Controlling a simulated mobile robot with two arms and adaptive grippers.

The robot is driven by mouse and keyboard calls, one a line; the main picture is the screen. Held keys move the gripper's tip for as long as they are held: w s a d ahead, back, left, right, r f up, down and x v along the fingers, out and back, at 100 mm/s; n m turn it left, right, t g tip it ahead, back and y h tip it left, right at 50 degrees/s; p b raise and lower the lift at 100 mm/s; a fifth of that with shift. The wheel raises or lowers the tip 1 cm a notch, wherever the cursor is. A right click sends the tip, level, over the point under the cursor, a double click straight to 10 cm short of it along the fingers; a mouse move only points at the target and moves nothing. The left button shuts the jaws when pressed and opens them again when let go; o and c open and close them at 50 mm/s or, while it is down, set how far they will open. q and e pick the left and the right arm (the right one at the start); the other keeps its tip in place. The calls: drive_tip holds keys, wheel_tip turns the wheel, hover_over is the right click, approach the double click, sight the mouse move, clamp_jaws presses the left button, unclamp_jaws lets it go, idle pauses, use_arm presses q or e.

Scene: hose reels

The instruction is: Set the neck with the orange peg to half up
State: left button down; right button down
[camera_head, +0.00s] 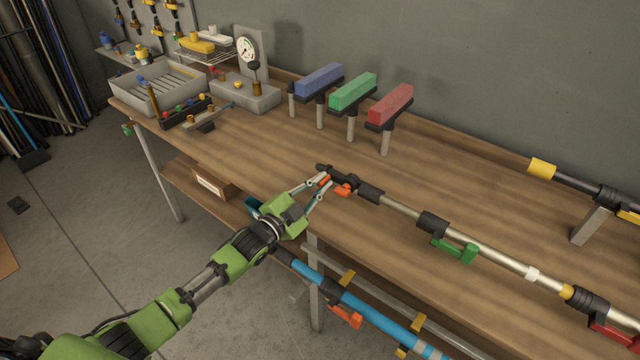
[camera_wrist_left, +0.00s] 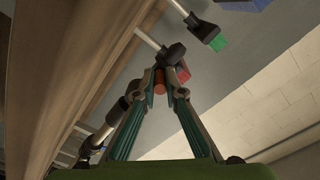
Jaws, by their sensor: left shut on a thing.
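A long silver pole (camera_head: 400,212) with black fittings runs over the bench. Its black neck (camera_head: 349,183) is at the far left end, with an orange lever (camera_head: 343,190) just below it. My left gripper (camera_head: 325,181) is shut on a small orange peg (camera_wrist_left: 159,82) at the neck. In the left wrist view the peg stands between the fingertips, with the dark neck (camera_wrist_left: 173,54) just beyond. The fingers partly hide the peg in the head view. The neck's exact tilt is hard to judge. My right gripper is not in view.
Blue (camera_head: 318,79), green (camera_head: 352,92) and red (camera_head: 390,104) blocks stand on posts behind the neck. The pole also carries a green lever (camera_head: 456,249) and a red lever (camera_head: 614,333). A blue pole (camera_head: 370,312) hangs below the bench's front edge.

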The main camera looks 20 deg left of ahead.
use_arm(q)
drive_tip(key=r+m, duration=0.1)
drive_tip(key=m, duration=0.2)
drive_tip(key=r+m+p, duration=0.1)
drive_tip(key=shift+s+d+r+m, duration=0.1)
drive_tip(key=shift+d+r+m, duration=0.2)
drive_tip(key=shift+m, duration=0.1)
drive_tip(key=shift+s+d+r+m, duration=0.1)
drive_tip(key=shift+d+r+m, duration=0.25)
drive_tip(key=shift+m, duration=0.6)
drive_tip(key=shift+s+d+r+m, duration=0.15)
drive_tip(key=shift+r+m, duration=0.25)
drive_tip(key=shift+m, duration=0.55)
drive_tip(key=c, duration=2.1)
unclamp_jaws()
drive_tip(key=v, duration=1.2)
